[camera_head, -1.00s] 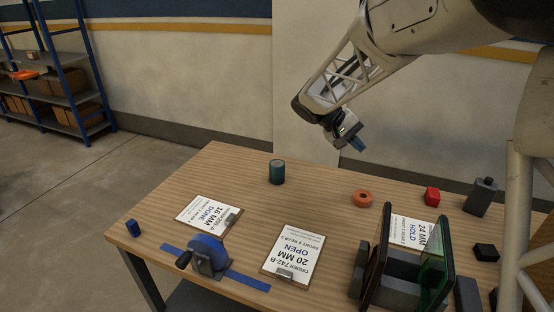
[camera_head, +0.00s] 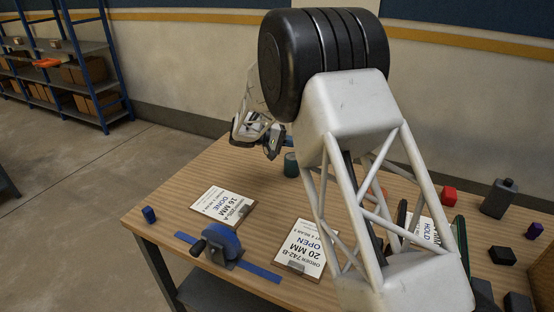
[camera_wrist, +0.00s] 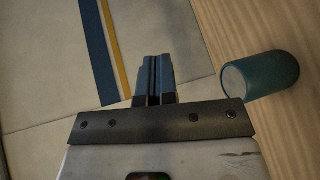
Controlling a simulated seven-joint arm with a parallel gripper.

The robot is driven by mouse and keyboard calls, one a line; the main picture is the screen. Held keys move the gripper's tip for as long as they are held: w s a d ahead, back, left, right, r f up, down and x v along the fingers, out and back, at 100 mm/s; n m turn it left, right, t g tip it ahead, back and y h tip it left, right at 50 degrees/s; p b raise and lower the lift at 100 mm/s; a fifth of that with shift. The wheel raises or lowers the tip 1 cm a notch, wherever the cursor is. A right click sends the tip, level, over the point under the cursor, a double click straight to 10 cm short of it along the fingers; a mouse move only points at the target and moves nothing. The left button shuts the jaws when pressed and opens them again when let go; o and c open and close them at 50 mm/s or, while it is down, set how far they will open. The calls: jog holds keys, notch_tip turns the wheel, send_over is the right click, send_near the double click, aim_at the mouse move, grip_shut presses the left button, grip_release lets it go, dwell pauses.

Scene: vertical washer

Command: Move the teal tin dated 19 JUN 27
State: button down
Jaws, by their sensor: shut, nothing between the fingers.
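A teal tin (camera_head: 291,164) stands upright near the back edge of the wooden table, partly hidden by my arm in the head view. In the wrist view the tin (camera_wrist: 262,77) shows at the right, on the wood, with its pale end facing left. No date on it can be read. My gripper (camera_head: 273,145) is to the left of the tin, near the table's back edge. In the wrist view the gripper's blue fingers (camera_wrist: 154,80) are together and empty, apart from the tin.
Clipboards marked 16 MM DONE (camera_head: 223,205) and 20 MM OPEN (camera_head: 301,247) lie in front. My arm hides part of the middle.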

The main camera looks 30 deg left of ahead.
jog(key=s+a+f+t, duration=0.1)
jog(key=a+f, duration=0.3)
jog(key=a, duration=0.2)
jog(key=s+a+f+n+t, duration=0.1)
jog(key=a+f+t, duration=0.1)
jog(key=a+f, duration=0.2)
jog(key=s+a+f+t, duration=0.1)
jog(key=a+f, duration=0.3)
jog(key=a, duration=0.5)
jog(key=shift+n+t, duration=0.3)
jog(key=shift+t, duration=0.2)
send_near(287, 154)
jog(key=w, duration=0.2)
jog(key=w+f, duration=0.1)
jog(key=w, duration=0.1)
jog(key=shift+a, duration=0.15)
jog(key=d, duration=0.3)
jog(key=shift+w, duration=0.1)
jog(key=shift+d, duration=0.65)
jog(key=d, duration=1.4)
jog(key=shift+d, duration=0.1)
